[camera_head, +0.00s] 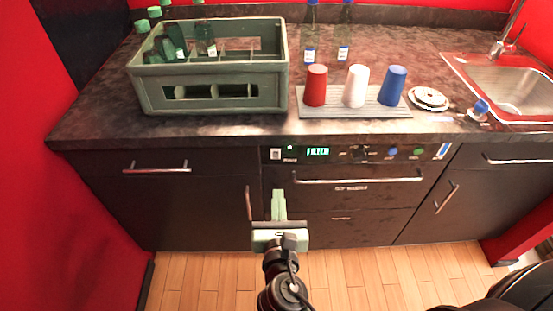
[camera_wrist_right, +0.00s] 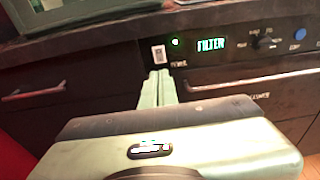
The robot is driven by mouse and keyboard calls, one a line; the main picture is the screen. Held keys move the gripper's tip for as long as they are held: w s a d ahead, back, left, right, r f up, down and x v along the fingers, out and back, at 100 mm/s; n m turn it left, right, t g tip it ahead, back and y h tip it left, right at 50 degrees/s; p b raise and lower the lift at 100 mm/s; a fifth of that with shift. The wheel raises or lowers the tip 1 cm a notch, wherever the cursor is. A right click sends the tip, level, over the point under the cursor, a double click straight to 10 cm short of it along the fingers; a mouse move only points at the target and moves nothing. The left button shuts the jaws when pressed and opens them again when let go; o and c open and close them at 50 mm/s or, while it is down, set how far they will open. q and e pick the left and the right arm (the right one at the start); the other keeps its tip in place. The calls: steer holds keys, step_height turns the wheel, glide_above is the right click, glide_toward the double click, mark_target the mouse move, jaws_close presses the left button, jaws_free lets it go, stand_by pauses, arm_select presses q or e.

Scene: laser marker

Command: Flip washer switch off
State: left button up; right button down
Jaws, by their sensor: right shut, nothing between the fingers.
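The washer's dark control panel (camera_head: 345,153) runs along the counter front. The white power switch (camera_head: 276,154) is at the panel's left end, left of a lit green lamp and a green display (camera_head: 318,151) reading FILTER. The switch also shows in the right wrist view (camera_wrist_right: 158,54). My right gripper (camera_head: 278,192) is shut and empty, below the switch in the picture and apart from it. Its pale green fingers (camera_wrist_right: 157,78) point up toward the switch in the right wrist view. I cannot tell which way the switch is tipped. My left gripper is out of view.
A green crate (camera_head: 210,97) with bottles stands on the counter (camera_head: 240,128). Red, white and blue cups stand upside down on a ribbed mat (camera_head: 355,112). A sink (camera_head: 518,88) is at the right. The washer handle (camera_head: 357,181) and a vertical handle (camera_head: 248,203) stick out near my right gripper.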

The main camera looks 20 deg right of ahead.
mark_target(276, 151)
steer(key=shift+w, duration=0.1)
steer(key=x, duration=0.4)
steer(key=p+x, duration=0.1)
steer(key=x, duration=0.4)
steer(key=r+x, duration=0.1)
steer(key=x, duration=0.3)
steer(key=shift+w+d, duration=0.15)
steer(key=shift+w, duration=0.25)
